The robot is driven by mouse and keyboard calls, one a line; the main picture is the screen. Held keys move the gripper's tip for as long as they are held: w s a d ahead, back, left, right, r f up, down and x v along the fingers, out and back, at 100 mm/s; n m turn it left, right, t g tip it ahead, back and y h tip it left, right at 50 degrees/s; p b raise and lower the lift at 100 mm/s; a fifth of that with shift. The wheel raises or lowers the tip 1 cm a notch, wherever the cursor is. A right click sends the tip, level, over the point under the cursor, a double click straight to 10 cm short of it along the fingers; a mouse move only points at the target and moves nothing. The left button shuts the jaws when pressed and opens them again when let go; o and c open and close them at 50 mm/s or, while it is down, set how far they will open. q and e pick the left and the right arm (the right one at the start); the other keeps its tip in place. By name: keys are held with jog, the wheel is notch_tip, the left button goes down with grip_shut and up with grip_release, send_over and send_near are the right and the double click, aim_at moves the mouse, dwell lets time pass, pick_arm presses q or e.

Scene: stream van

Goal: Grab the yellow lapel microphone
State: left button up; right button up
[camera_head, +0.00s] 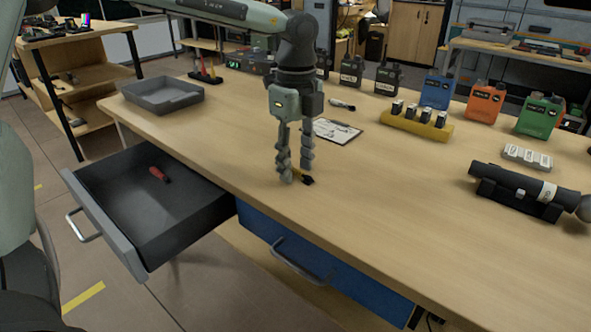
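The yellow lapel microphone (298,173) lies on the wooden workbench near its front edge, a small yellow piece with a black end pointing right. My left gripper (295,179) points straight down over it. Its two fingers are apart, with a visible gap between them, and the fingertips are down close to the bench top. The yellow part shows between the fingertips; the fingers hide some of it. I cannot see whether either finger touches it. My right gripper is not in view.
An open drawer (103,226) with a red-handled tool (158,174) juts out at the front left. A grey tray (160,107) stands behind. A clipboard (337,131), a yellow battery holder (440,131) and a black microphone (525,188) are also on the bench. The front middle is clear.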

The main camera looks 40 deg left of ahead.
pick_arm(q)
grip_shut()
jog(key=shift+r, duration=0.15)
